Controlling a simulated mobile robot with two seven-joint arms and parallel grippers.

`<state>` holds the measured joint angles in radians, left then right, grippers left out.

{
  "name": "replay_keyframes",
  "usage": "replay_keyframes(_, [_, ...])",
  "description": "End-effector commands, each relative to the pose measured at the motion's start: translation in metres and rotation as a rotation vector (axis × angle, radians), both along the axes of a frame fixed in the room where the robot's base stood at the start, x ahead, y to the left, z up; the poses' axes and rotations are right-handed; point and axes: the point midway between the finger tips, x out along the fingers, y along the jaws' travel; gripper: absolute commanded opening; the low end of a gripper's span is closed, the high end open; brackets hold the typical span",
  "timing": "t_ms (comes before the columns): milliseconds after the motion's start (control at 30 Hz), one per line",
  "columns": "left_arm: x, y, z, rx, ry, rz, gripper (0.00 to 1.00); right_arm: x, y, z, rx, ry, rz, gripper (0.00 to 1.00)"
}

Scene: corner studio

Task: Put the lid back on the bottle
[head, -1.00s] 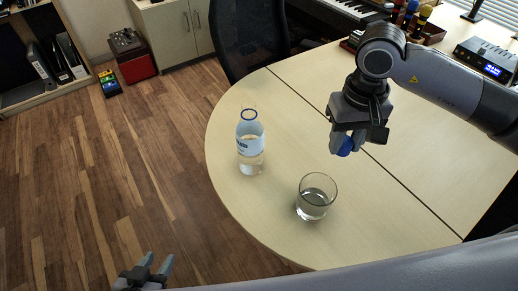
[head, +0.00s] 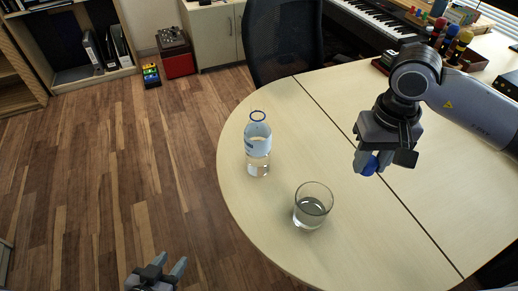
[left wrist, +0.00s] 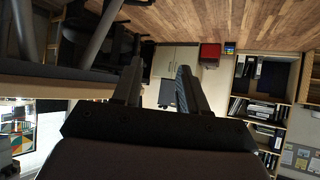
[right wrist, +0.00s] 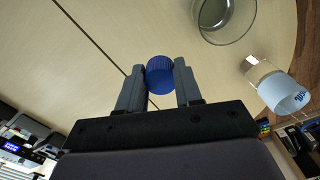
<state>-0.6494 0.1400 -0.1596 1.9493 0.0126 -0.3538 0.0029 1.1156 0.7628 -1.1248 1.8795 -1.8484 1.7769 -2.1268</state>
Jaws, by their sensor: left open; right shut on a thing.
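The clear bottle (head: 258,162) with a pale blue label stands upright on the table, its top uncapped with a blue ring at the neck. It also shows at the right of the right wrist view (right wrist: 283,90). My right gripper (head: 367,165) is above the table, right of the bottle and apart from it. It is shut on the blue lid (right wrist: 160,74), which also shows between its fingertips in the head view (head: 371,167). My left gripper (head: 168,270) is open and empty, low over the floor at the bottom left, away from the table.
A glass of clear liquid (head: 312,207) stands on the light wooden table (head: 400,230), right of and nearer than the bottle. A black chair (head: 284,45) is behind the table. The table between bottle and right gripper is clear.

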Motion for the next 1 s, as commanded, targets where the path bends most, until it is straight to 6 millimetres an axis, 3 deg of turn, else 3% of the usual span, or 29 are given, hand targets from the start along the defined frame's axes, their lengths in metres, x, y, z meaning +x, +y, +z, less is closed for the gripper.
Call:
replay_keyframes(67, [0.000,0.000,0.000,0.000,0.000,0.000,0.43,0.000,0.000,0.000,0.000,0.000,0.000,0.07])
replay_keyframes(233, [0.006,-0.003,0.003,-0.007,-0.010,-0.011,0.95,0.004,0.004,0.001,0.001,-0.001,-0.019,0.07])
replay_keyframes(467, [0.059,-0.027,0.031,-0.075,-0.083,-0.101,0.95,0.034,0.040,0.008,0.001,-0.005,-0.200,0.07])
replay_keyframes(700, [0.115,-0.062,0.081,-0.147,-0.161,-0.265,0.95,0.070,0.094,0.029,0.000,-0.007,-0.489,0.07])
replay_keyframes(1000, [0.155,-0.095,0.141,-0.168,-0.210,-0.487,0.95,0.101,0.158,0.070,0.002,-0.006,-0.865,0.07])
